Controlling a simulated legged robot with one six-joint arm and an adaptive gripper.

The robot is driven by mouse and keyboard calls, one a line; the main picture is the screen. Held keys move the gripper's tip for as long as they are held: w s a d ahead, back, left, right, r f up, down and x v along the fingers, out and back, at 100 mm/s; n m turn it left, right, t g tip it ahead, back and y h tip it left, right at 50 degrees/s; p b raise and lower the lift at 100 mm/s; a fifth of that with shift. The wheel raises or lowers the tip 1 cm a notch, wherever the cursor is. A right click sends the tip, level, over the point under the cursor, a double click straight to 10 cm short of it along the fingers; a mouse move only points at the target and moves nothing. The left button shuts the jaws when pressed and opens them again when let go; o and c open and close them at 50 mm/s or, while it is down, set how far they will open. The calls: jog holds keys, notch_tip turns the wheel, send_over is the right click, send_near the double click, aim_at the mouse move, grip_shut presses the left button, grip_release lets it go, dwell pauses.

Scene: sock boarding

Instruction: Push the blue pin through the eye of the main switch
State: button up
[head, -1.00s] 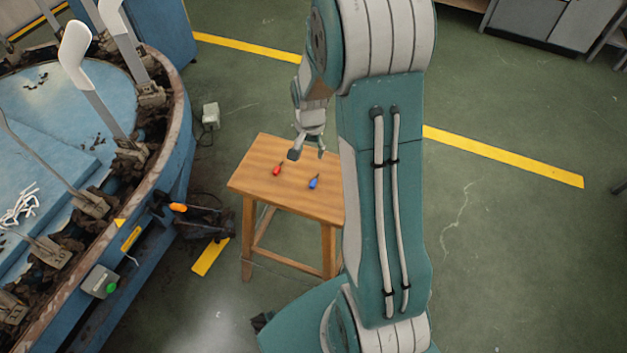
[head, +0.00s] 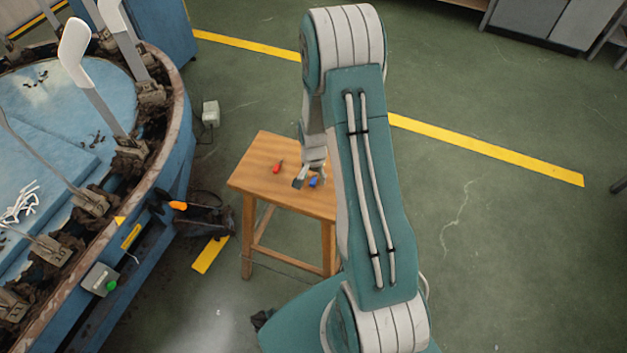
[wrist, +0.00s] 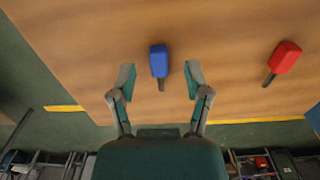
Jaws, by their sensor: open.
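The blue pin (head: 314,183) lies on the small wooden stool, partly hidden by my gripper (head: 309,179) in the head view. In the wrist view the blue pin (wrist: 159,60) has a blue block-like grip and a short dark shaft pointing toward my palm. My gripper (wrist: 159,76) is open, with one finger on each side of the pin and a gap on both sides. An orange-handled black lever (head: 178,206) on the side of the blue machine may be the main switch; its eye cannot be made out.
A red pin (head: 278,167) lies left of the blue one on the stool (head: 262,150); it also shows in the wrist view (wrist: 285,57). The round blue machine (head: 180,140) fills the left side. A grey box with a green button (head: 102,280) is on its side. Open floor lies right.

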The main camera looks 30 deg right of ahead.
jog(key=shift+f, duration=0.4)
grip_shut()
jog(key=shift+r, duration=0.15)
